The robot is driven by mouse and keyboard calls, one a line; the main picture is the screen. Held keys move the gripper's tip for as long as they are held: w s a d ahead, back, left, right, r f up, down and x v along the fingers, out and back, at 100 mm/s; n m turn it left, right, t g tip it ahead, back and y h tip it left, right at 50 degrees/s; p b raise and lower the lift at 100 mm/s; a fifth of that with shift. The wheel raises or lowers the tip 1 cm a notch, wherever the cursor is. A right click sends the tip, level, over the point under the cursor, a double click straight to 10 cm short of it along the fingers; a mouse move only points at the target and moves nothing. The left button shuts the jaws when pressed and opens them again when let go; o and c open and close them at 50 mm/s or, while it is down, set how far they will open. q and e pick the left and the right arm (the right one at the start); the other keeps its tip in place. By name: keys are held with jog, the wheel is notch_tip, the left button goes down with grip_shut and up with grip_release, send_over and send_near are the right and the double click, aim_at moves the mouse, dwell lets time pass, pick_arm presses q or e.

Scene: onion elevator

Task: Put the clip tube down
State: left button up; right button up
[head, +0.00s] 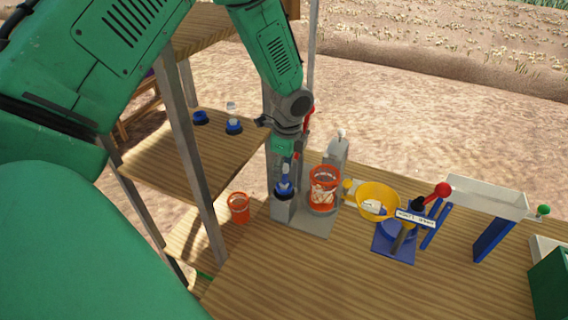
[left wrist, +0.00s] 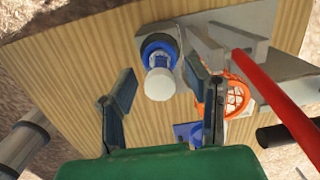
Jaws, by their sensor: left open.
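A tube with a white top (left wrist: 160,82) stands in a dark blue ring holder (left wrist: 158,42) in the left wrist view. I take it for the clip tube. In the head view it shows as a small blue and white piece (head: 285,184) on a grey stand (head: 283,209). My left gripper (head: 286,166) is just above it. In the left wrist view my two fingers (left wrist: 163,88) are spread, one on each side of the tube, with a gap to it. Whether they reach its height is hard to tell. My right gripper is not in view.
An orange basket (head: 323,188) stands right beside the stand; an orange bucket (head: 239,208) is left. A yellow bowl (head: 378,201) and white trough (head: 486,198) are further right. Another tube (head: 232,118) and a blue ring (head: 200,117) are on the shelf. The front tabletop is clear.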

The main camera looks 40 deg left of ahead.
pick_arm(q)
notch_tip(320, 180, up, 13)
jog(key=d+b, duration=0.1)
jog(key=s+d+f+n, duration=0.3)
jog(key=s+f, duration=0.3)
jog(key=f, duration=0.2)
jog(key=s+d+f+n+h, duration=0.1)
jog(key=s+d+f+n, duration=0.3)
jog(key=s+f, duration=0.3)
jog(key=s+d+f+n, duration=0.3)
jog(key=s+f, duration=0.4)
jog(key=f, duration=0.3)
jog(key=shift+d+f+n+h, duration=0.15)
jog(key=shift+d+n+h, duration=0.2)
jog(key=shift+d, duration=0.45)
jog(key=s+n, duration=0.1)
jog(key=s, duration=0.1)
jog(key=s+f+n, duration=0.1)
jog(key=s, duration=0.1)
jog(key=s+n, duration=0.1)
jog(key=s, duration=0.2)
jog(key=shift+s+f+t, duration=0.1)
jog(key=shift+f+t, duration=0.2)
jog(key=shift+t, duration=0.1)
jog(key=shift+s, duration=0.2)
jog(key=shift+w+a, duration=0.1)
jog(key=shift+a, duration=0.05)
jog(key=shift+f, duration=0.1)
